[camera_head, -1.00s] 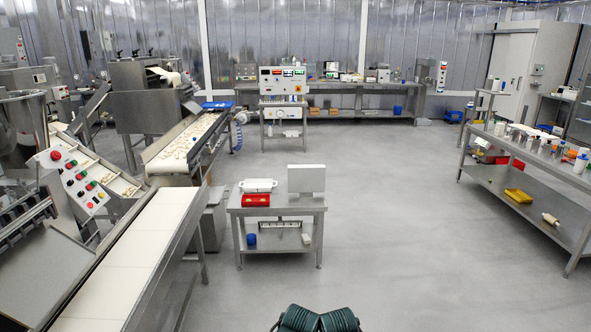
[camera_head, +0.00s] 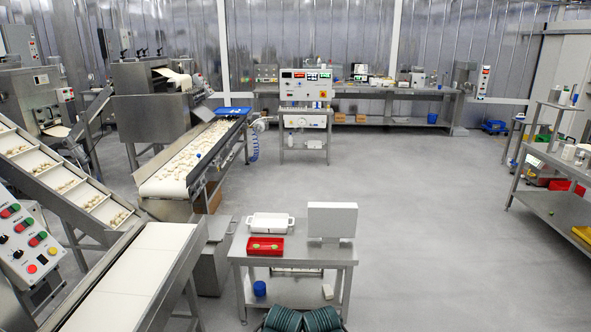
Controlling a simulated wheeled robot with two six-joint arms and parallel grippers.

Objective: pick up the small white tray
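The small white tray (camera_head: 270,222) sits on the back left part of the small metal table (camera_head: 292,257) ahead of me. It has a handle at each end and stands just behind a red tray. Neither of my grippers shows in the head view. Dark green ribbed parts at the bottom edge, in front of the table, look like my own body.
A white upright panel (camera_head: 332,221) stands on the table's right side. A blue cup (camera_head: 260,288) is on the lower shelf. A conveyor (camera_head: 135,275) runs along the left. The floor (camera_head: 430,230) to the right is clear.

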